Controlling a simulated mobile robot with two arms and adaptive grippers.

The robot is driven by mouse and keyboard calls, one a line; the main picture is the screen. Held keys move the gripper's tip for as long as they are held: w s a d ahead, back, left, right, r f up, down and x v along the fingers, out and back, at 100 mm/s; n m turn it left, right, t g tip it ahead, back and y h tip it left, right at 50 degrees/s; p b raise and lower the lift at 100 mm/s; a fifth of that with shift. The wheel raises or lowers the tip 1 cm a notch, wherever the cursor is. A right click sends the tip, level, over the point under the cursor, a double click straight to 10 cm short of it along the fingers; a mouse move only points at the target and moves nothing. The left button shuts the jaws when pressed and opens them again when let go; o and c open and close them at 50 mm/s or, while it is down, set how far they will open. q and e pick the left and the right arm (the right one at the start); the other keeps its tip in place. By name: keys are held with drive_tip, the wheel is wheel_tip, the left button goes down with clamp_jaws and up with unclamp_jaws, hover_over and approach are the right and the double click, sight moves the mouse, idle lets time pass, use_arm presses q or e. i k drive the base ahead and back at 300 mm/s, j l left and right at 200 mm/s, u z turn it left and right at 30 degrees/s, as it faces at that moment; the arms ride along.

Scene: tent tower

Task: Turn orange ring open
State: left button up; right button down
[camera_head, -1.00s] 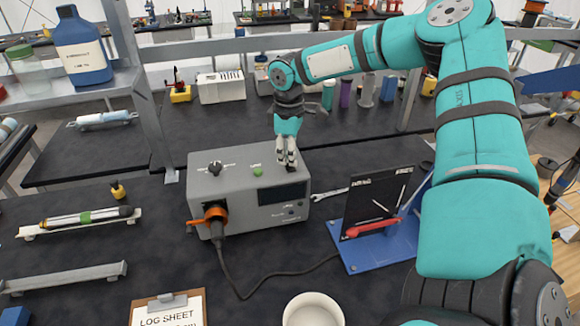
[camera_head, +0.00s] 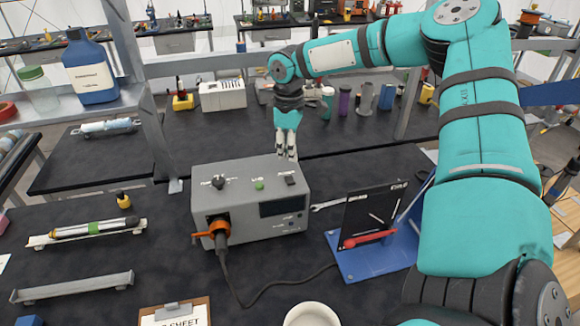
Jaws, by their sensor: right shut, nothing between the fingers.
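The orange ring (camera_head: 219,227) sits around the black plug on the front left of a grey box (camera_head: 262,239). An orange lever sticks out from it to the left. A black cable (camera_head: 228,274) runs from the plug down onto the bench. The box also has a black knob, a green button and a dark display. My right gripper (camera_head: 287,157) points down above the back right part of the box top, away from the ring. Its fingers are together and hold nothing. A black switch shows on the box top just below the fingertips. My left gripper is out of view.
A blue stand (camera_head: 374,261) with a dark panel and a red-handled tool is right of the box. A wrench (camera_head: 328,204) lies between them. A white cup (camera_head: 312,314) and clipboard (camera_head: 176,312) are in front. Bench left of the box has racks (camera_head: 75,286).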

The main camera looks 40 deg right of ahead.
sight(219, 225)
drive_tip(key=k+j, duration=0.55)
drive_tip(key=j, duration=0.15)
drive_tip(key=k+j, duration=0.6)
drive_tip(key=j, duration=0.15)
